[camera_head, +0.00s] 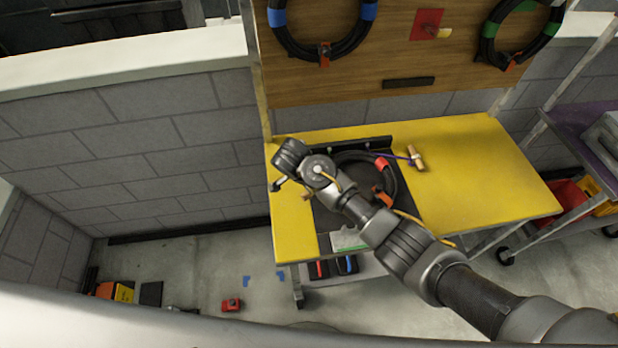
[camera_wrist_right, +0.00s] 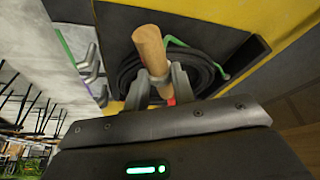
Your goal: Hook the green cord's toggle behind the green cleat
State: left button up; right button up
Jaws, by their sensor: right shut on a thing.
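A light wooden toggle (camera_wrist_right: 150,48) stands between the fingers of my right gripper (camera_wrist_right: 160,84) in the right wrist view, and the gripper is shut on it. Green cord (camera_wrist_right: 176,42) shows just behind the toggle, by the black coil; more green shows at the tray corner (camera_wrist_right: 222,73). In the head view my right gripper (camera_head: 279,184) is over the left part of the yellow table, and the held toggle is hard to make out. Silver hooks (camera_wrist_right: 92,62) show left of the toggle in the wrist view; I cannot tell which is the green cleat. The left gripper is not visible.
A black cable coil (camera_head: 386,170) lies on the yellow table (camera_head: 470,165), partly under my arm. Another wooden toggle (camera_head: 415,157) with purple cord lies to its right. Coils hang on the wooden board (camera_head: 400,40) behind. The table's right side is clear.

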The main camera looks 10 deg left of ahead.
jog(key=shift+s+d+m+g+h, duration=0.4)
jog(key=shift+s+d+m+g, duration=0.5)
jog(key=shift+s+d+m, duration=1.35)
jog(key=shift+w+a+m, duration=0.15)
jog(key=shift+w+m, duration=0.1)
